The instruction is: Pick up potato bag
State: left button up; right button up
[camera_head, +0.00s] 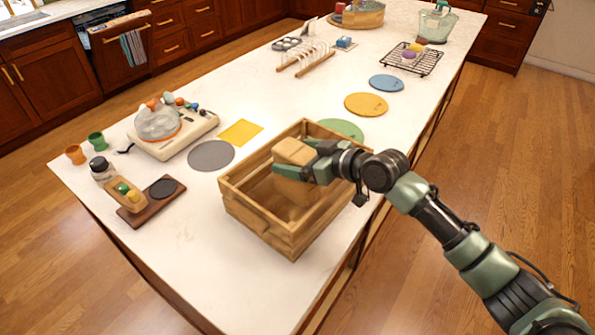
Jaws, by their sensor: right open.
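A tan block-shaped bag (293,152), which looks like the potato bag, stands upright in a wooden crate (262,225) near the front of the counter. Its lower part sits inside the crate and its top rises to about the rim. My right gripper (296,161) reaches in from the right over the crate's right wall. Its green fingers are open, one by the bag's top right and the other across its front. I cannot tell whether they touch the bag. My left gripper is not in view.
The white counter (240,277) has a grey round mat (211,156), yellow square (240,132) and appliance (172,130) left of the crate. Green (341,129), yellow (366,104) and blue (386,83) round mats lie behind it. A wire rack (427,66) stands farther back.

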grip_shut()
jog(key=shift+w+r, duration=0.1)
jog(key=shift+r, duration=0.1)
jog(key=shift+r, duration=0.1)
